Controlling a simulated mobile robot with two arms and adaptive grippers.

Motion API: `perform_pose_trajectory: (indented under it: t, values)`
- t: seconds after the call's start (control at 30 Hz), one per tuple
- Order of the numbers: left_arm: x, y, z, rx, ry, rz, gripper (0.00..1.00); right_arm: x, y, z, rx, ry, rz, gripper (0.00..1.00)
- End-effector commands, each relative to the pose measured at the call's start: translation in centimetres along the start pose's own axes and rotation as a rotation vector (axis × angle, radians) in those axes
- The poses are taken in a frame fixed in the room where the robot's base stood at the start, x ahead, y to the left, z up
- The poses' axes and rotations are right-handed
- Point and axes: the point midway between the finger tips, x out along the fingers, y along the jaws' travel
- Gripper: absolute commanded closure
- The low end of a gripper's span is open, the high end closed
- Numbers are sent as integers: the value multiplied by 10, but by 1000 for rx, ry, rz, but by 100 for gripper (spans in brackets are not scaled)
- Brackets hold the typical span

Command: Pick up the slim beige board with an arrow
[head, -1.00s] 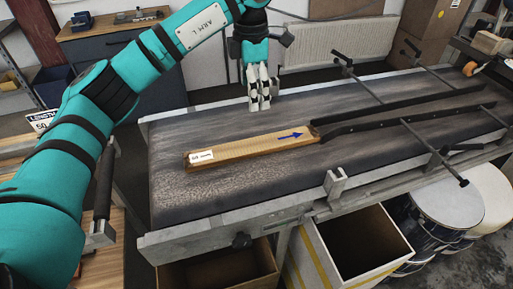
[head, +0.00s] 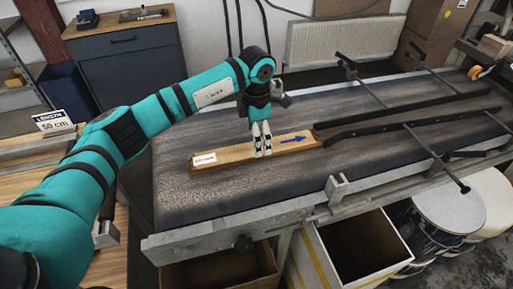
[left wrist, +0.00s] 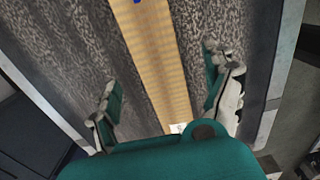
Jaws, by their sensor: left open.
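The slim beige board (head: 230,153) lies flat on the dark conveyor belt (head: 220,197), with a white label at its left end and a blue arrow near its right end. It also shows in the left wrist view (left wrist: 155,55), running lengthwise between the fingers. My left gripper (head: 262,154) points down over the middle of the board, fingers apart. In the left wrist view the open left gripper (left wrist: 163,98) has one finger on each side of the board, with gaps to both. Nothing is held. My right gripper is not in view.
Two dark guide rails (head: 420,112) run from the board's right end along the belt. A metal bracket (head: 338,190) stands on the belt's front edge. An open box (head: 312,254) and drums (head: 448,208) stand below. The belt's front left is clear.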

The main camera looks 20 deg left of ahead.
Motion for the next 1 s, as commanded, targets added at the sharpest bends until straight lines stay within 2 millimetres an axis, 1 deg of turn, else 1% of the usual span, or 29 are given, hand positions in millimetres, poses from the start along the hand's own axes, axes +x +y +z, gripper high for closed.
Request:
perform_pose_trajectory:
  t: [0.03, 0.1, 0.23, 0.37, 0.53, 0.57, 1.0]
  values:
    - [6, -1, -1, 0, 5, -5, 15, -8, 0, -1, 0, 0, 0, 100]
    - [17, 0, -1, -1, 5, -6, 15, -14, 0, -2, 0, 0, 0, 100]
    - [35, 1, 0, 0, 3, -4, 15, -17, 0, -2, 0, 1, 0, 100]
    - [42, 1, 0, 2, 1, -1, 15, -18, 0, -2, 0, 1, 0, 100]
    - [42, 1, 0, 1, 1, 0, 15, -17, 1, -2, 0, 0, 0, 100]
    - [42, 2, 0, 1, 1, 0, 17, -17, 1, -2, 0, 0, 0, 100]
    - [42, 2, 0, 0, 1, -1, 74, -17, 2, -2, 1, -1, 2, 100]
